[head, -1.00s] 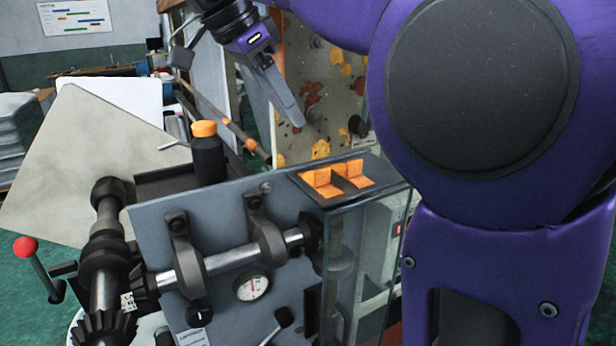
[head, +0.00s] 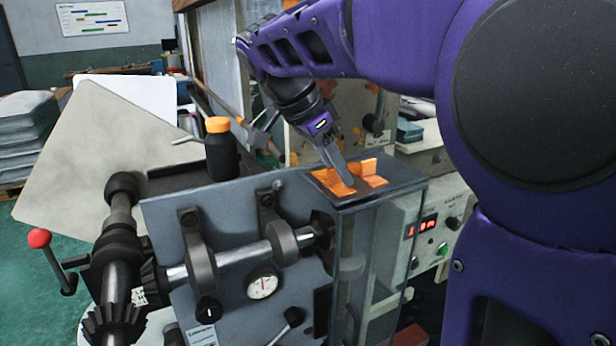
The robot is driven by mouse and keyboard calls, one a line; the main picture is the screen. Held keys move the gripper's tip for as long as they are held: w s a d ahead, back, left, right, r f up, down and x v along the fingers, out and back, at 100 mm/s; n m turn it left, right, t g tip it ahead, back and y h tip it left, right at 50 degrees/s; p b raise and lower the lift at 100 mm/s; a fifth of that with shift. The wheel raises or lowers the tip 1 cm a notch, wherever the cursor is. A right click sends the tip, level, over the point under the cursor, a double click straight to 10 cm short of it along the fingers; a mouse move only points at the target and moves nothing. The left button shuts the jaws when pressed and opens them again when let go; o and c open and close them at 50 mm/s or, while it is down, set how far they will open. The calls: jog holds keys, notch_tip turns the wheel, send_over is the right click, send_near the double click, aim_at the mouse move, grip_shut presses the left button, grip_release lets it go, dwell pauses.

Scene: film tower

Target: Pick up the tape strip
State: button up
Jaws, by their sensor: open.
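Two bright orange, folded pieces (head: 371,172) sit side by side on the dark top plate of a clear-walled tower (head: 405,180). I see no separate tape strip and cannot tell whether it is one of these pieces or lies hidden between them. My gripper (head: 305,150) reaches down from above and is open. One grey finger has its tip at the left orange piece, overlapping it in the picture; I cannot tell whether they touch. Nothing shows between the fingers.
A black bottle with an orange cap (head: 222,150) stands left of the tower. A grey panel with shafts and a dial gauge (head: 262,284) is in front. A control box with a red display (head: 424,225) is at the right. A red-knobbed lever (head: 39,238) is far left.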

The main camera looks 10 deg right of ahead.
grip_shut()
dwell(0.6)
